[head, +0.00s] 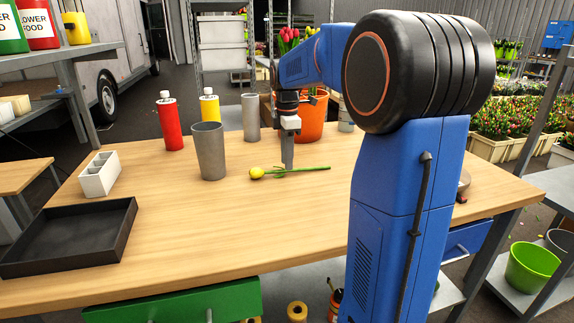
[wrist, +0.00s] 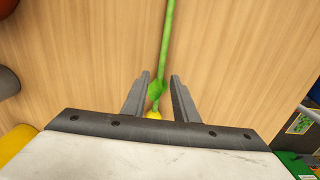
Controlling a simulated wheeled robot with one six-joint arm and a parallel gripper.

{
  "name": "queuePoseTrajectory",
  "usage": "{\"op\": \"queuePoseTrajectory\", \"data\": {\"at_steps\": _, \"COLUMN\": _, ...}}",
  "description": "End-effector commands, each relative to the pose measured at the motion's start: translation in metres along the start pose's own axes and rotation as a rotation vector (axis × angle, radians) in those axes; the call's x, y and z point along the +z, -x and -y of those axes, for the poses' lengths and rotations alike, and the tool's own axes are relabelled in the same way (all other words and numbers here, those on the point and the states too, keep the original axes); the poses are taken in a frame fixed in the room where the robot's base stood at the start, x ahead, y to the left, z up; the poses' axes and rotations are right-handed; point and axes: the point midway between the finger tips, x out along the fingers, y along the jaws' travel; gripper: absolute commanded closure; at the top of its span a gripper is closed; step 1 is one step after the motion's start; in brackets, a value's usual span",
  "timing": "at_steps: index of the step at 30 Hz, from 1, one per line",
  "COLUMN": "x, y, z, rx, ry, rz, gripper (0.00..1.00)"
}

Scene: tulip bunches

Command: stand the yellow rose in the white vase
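The yellow rose (head: 257,173) lies flat on the wooden table in the head view, bloom to the left and green stem to the right. In the wrist view the rose's stem (wrist: 166,40) runs between my fingers, and part of the yellow bloom shows near the gripper's base. My gripper (head: 288,164) points down over the stem close to the bloom. In the wrist view my gripper (wrist: 159,75) is open, with gaps on both sides of the stem. No clearly white vase shows; a tall grey vase (head: 210,152) stands left of the rose, and a slimmer grey one (head: 251,118) stands behind.
A red bottle (head: 171,124) and a yellow bottle (head: 210,106) stand at the back. An orange pot (head: 311,120) with tulips is behind my gripper. A white divided box (head: 99,176) and a black tray (head: 72,238) are at left. The table's front middle is clear.

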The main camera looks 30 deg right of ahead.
Motion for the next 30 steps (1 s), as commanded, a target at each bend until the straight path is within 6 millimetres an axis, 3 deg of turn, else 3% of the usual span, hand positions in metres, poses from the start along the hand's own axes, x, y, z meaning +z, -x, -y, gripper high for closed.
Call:
{"op": "queuePoseTrajectory", "data": {"at_steps": 9, "x": 0.000, "y": 0.062, "z": -0.001, "rx": 0.003, "ry": 0.000, "rz": 0.000, "gripper": 0.73}}
{"op": "queuePoseTrajectory", "data": {"at_steps": 19, "x": 0.001, "y": 0.099, "z": -0.001, "rx": 0.001, "ry": -0.001, "rz": 0.000, "gripper": 0.70}}
{"op": "queuePoseTrajectory", "data": {"at_steps": 24, "x": 0.013, "y": 0.137, "z": -0.003, "rx": 0.002, "ry": -0.001, "rz": 0.000, "gripper": 0.70}}
{"op": "queuePoseTrajectory", "data": {"at_steps": 27, "x": 0.016, "y": 0.144, "z": -0.002, "rx": -0.001, "ry": -0.001, "rz": 0.000, "gripper": 0.70}}
{"op": "queuePoseTrajectory", "data": {"at_steps": 30, "x": 0.016, "y": 0.135, "z": -0.001, "rx": -0.003, "ry": 0.000, "rz": 0.000, "gripper": 0.70}}
